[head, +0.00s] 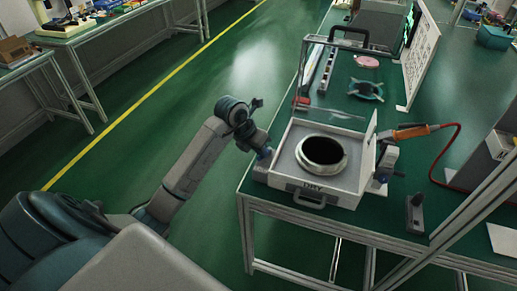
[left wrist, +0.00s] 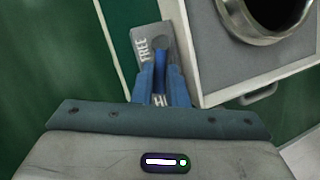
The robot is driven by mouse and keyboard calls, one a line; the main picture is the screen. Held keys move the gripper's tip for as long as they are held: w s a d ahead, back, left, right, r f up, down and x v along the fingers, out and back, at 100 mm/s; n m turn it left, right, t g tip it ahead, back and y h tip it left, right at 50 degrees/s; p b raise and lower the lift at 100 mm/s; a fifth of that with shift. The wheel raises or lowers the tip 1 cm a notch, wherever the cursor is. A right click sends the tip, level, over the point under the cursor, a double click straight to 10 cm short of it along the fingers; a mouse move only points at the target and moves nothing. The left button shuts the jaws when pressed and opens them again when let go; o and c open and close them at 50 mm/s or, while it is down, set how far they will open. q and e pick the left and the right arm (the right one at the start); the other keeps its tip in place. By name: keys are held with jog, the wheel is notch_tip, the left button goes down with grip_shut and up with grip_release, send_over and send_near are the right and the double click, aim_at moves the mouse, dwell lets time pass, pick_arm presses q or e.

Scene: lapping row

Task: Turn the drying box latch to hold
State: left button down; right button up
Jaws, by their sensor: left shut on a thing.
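The drying box (head: 312,191) is a pale box marked DRY at the near left corner of the green bench, with a clear lid standing open. My left gripper (head: 264,154) is at the box's left side. In the left wrist view, its blue fingers (left wrist: 162,90) are shut on the blue latch lever (left wrist: 160,54). The grey latch plate (left wrist: 139,45) reads FREE at its far end. Lettering at its near end is mostly hidden by the fingers. My right gripper is not seen.
An orange-handled tool (head: 412,132) with a red hose lies right of the box. A small dark stand (head: 415,213) is near the bench's front edge. A teal fixture (head: 366,89) and pink disc (head: 367,62) sit behind. The floor (head: 150,125) left of the bench is clear.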

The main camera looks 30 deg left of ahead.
pick_arm(q)
jog(key=n, duration=0.1)
jog(key=d+n+y, duration=0.1)
jog(key=shift+n+t, duration=0.3)
jog(key=shift+n, duration=0.1)
jog(key=shift+d+n+y, duration=0.2)
jog(key=shift+n+y, duration=0.1)
jog(key=shift+n, duration=0.2)
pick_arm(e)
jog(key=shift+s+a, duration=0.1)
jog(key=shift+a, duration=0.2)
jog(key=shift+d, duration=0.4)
pick_arm(q)
jog(key=c, duration=1.5)
grip_release()
jog(key=shift+o, duration=0.2)
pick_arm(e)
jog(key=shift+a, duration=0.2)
